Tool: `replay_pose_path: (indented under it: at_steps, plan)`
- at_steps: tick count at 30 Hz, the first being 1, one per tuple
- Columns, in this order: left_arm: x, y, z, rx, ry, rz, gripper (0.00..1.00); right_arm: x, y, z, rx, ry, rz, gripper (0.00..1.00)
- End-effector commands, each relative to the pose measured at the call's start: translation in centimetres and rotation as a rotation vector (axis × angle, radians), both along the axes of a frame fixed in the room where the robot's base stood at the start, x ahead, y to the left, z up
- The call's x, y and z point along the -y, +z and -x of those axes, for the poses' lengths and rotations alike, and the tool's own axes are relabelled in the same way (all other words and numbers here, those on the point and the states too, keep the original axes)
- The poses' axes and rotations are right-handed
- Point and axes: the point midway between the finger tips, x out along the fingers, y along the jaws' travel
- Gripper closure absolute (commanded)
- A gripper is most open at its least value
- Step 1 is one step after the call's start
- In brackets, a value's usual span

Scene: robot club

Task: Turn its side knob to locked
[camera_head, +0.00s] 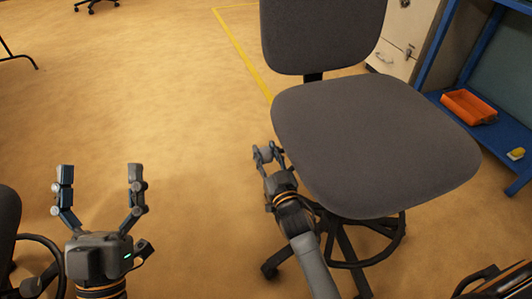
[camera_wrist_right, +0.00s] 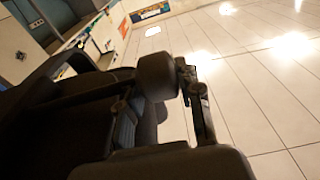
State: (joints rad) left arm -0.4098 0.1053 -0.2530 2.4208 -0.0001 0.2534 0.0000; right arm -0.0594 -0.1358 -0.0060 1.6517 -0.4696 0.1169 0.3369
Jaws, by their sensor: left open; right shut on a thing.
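A dark grey office chair stands right of centre in the head view, its seat (camera_head: 375,145) level and its backrest (camera_head: 322,35) behind. My right gripper (camera_head: 268,152) is at the seat's left edge, shut on a small grey part that looks like the side knob (camera_head: 267,154). In the right wrist view the dark rounded knob (camera_wrist_right: 157,76) sits between the fingers of my right gripper (camera_wrist_right: 165,95). Its lock marking or turn position cannot be read. My left gripper (camera_head: 99,180) is open and empty over the floor at the left.
A blue shelf (camera_head: 510,165) with an orange tray (camera_head: 468,107) stands at the right, beside a pale cabinet (camera_head: 400,38). A yellow line (camera_head: 240,55) runs along the floor. The chair's base (camera_head: 350,258) spreads below the seat. The floor at the left is mostly clear.

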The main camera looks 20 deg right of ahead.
Motion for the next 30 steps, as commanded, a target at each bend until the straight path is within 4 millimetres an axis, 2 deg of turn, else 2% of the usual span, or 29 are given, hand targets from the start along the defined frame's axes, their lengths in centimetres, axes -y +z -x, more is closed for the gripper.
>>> replay_pose_path:
  at_steps: [1,2,4,5,13,17,20,30]
  plan:
    - [0.0,0.0,0.0,-0.001,0.000,0.000,0.12,0.0,0.1,0.0,0.003,0.001,0.000,0.97]
    - [0.0,0.0,0.0,-0.001,0.000,0.000,0.12,0.0,0.1,0.0,0.003,0.001,0.000,0.59]
    - [0.0,0.0,0.0,-0.001,0.000,0.000,0.12,0.0,0.1,0.0,0.003,0.001,0.000,0.45]
    - [0.0,0.0,0.0,-0.001,0.000,0.000,0.12,0.0,0.1,0.0,0.002,0.001,0.000,0.42]
    - [0.0,0.0,0.0,-0.002,0.000,-0.001,0.12,0.0,0.0,0.0,0.001,0.001,0.000,0.42]
    - [0.0,0.0,0.0,-0.002,-0.001,0.000,0.12,0.0,-0.2,0.7,-0.002,0.001,0.000,0.42]
    - [0.0,0.0,0.0,-0.002,-0.001,0.000,0.12,0.1,-0.4,2.2,-0.002,0.001,-0.001,0.42]
    - [0.0,0.0,0.0,-0.002,0.000,-0.001,0.12,0.3,-1.3,9.2,-0.002,0.000,-0.002,0.42]
